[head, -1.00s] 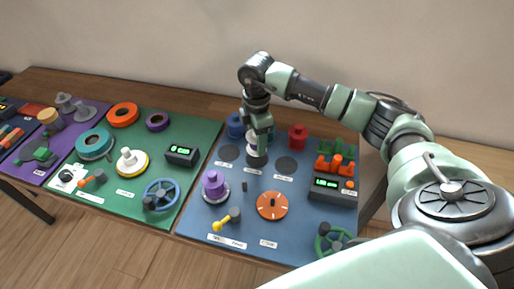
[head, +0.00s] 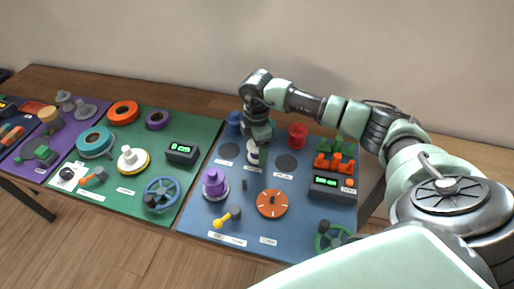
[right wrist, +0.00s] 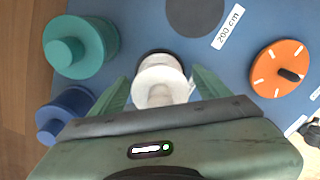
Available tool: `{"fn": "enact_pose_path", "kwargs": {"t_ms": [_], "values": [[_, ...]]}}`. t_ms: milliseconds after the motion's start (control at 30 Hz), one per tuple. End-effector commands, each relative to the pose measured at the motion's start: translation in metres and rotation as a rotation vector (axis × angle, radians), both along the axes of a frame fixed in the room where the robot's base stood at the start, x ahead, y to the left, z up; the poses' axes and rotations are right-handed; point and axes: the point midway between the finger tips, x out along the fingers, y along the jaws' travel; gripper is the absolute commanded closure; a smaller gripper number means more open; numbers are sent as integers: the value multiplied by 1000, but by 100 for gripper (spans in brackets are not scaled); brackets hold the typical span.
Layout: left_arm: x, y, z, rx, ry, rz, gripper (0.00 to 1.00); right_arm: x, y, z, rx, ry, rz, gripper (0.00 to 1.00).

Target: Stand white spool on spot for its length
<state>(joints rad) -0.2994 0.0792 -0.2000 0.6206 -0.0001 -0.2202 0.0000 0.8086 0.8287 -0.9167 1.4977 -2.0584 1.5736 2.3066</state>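The white spool (head: 252,155) stands upright on the middle dark round spot of the blue mat. In the right wrist view the white spool (right wrist: 158,72) sits between the fingers, with a dark rim of the spot showing behind it. My right gripper (head: 258,140) is above the spool, pointing down. In the right wrist view my right gripper (right wrist: 163,88) is open, with a gap on each side of the spool. Another dark spot (right wrist: 195,12) is labelled "200 cm". My left gripper is not in view.
A blue spool (head: 235,122) and a red spool (head: 297,136) stand at the back; a teal spool (right wrist: 88,47) is close by. An orange dial (head: 271,204), a purple spool (head: 215,186) and a timer box (head: 328,186) are nearer. The right spot (head: 286,163) is empty.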

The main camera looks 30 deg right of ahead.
Motion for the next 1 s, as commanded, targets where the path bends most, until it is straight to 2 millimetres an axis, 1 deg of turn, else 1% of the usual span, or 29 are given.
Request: {"fn": "enact_pose_path", "kwargs": {"t_ms": [167, 267, 333, 433, 700, 800, 900, 1000], "values": [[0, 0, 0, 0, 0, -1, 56, 0, 0, 0, 0, 0, 0, 23], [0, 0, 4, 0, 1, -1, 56, 0, 0, 6, 0, -1, 0, 23], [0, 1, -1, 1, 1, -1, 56, 1, 0, 11, 0, -3, 0, 23], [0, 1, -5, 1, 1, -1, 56, 1, -1, 28, 0, -5, 1, 23], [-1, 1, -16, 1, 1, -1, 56, 2, 0, 87, 1, -5, 0, 23], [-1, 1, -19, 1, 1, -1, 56, 1, 0, 103, 0, -4, 0, 23], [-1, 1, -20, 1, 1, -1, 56, 1, 0, 115, 0, -3, 0, 23], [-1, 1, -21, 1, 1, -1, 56, 1, 0, 122, 0, -2, 0, 23]]}}
